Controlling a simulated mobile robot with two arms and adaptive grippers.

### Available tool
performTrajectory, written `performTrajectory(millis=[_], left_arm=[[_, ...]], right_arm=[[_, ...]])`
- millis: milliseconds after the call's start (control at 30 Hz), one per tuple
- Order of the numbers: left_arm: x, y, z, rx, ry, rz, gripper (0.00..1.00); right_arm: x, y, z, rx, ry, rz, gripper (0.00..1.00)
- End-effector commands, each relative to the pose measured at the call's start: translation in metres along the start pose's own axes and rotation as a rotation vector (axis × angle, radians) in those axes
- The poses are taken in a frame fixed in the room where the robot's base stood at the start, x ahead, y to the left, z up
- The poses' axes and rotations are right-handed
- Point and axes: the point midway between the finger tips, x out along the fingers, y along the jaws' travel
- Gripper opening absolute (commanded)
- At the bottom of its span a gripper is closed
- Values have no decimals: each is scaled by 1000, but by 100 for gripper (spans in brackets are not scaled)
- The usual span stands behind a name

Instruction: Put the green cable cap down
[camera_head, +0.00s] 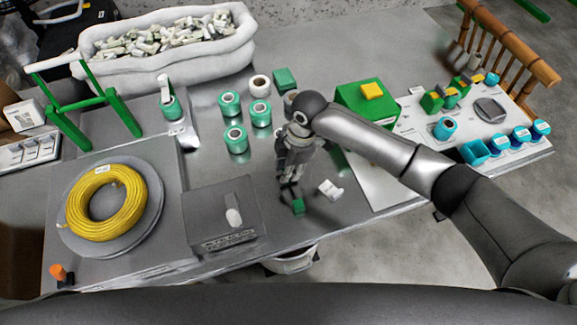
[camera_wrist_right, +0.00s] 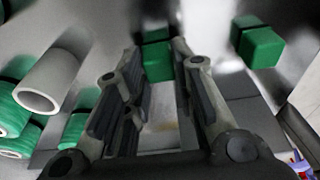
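The green cable cap (camera_head: 298,206) is a small green block at the fingertips of my right gripper (camera_head: 290,188), low over the front middle of the grey table. In the right wrist view, the green cap (camera_wrist_right: 157,61) sits between the tips of the two dark fingers (camera_wrist_right: 156,48), which appear closed on its sides. The contact is blurred, and I cannot tell whether the cap touches the table. A second green block (camera_wrist_right: 259,47) shows to the right of the fingers in that view. My left gripper is not in view.
A white clip-like piece (camera_head: 330,188) lies right of the gripper. A dark grey box (camera_head: 222,218) and a yellow cable coil (camera_head: 105,205) are to the left. Green rolls (camera_head: 236,139) stand behind left. A green box (camera_head: 362,102) stands behind right. The table's front edge is close.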

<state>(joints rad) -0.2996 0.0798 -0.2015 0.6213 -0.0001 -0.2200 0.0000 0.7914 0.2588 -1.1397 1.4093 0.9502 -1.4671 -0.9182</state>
Motion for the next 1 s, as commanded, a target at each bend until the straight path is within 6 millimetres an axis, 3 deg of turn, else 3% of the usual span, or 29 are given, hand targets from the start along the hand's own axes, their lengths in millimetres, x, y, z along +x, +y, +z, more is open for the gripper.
performTrajectory(millis=[133, 533, 1000], left_arm=[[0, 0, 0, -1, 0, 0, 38], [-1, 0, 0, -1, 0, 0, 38], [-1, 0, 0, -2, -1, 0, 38]], right_arm=[[0, 0, 0, 0, 0, 0, 45], [-8, 0, -1, 1, 0, 0, 45], [-99, 1, -1, 0, 0, 2, 45]])
